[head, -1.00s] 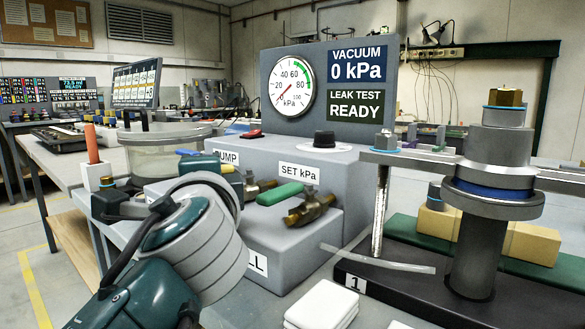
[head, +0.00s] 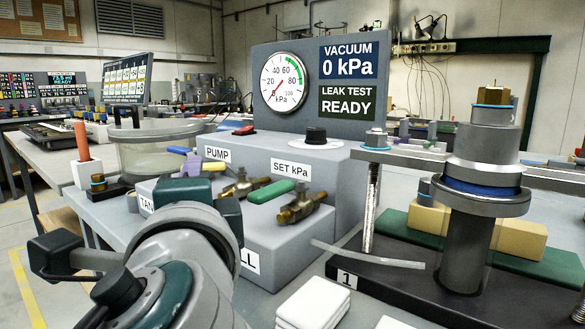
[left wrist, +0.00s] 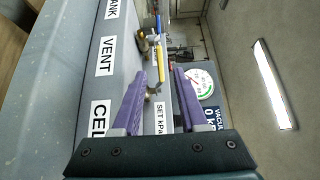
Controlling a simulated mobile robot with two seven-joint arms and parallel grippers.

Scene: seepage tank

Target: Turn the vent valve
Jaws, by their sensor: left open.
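The vent valve's yellow handle (head: 215,167) shows just behind my left gripper in the head view. In the left wrist view the yellow handle (left wrist: 161,62) lies beside the VENT label (left wrist: 107,55), in the gap between my purple fingers. Its brass body is partly hidden by a finger. My left gripper (left wrist: 160,74) is open and empty, its fingers on either side of the handle's line; I cannot tell whether they touch it. In the head view one purple fingertip shows near my left gripper (head: 201,168); its dark teal body hides the rest. My right gripper is out of view.
A blue-handled valve (left wrist: 158,25) is beside the yellow one, and a green handle (head: 272,192) is on its other side. The gauge (head: 286,82) stands behind, above the black knob (head: 317,136). A clear tank (head: 155,150) is at left, a metal column (head: 465,240) at right.

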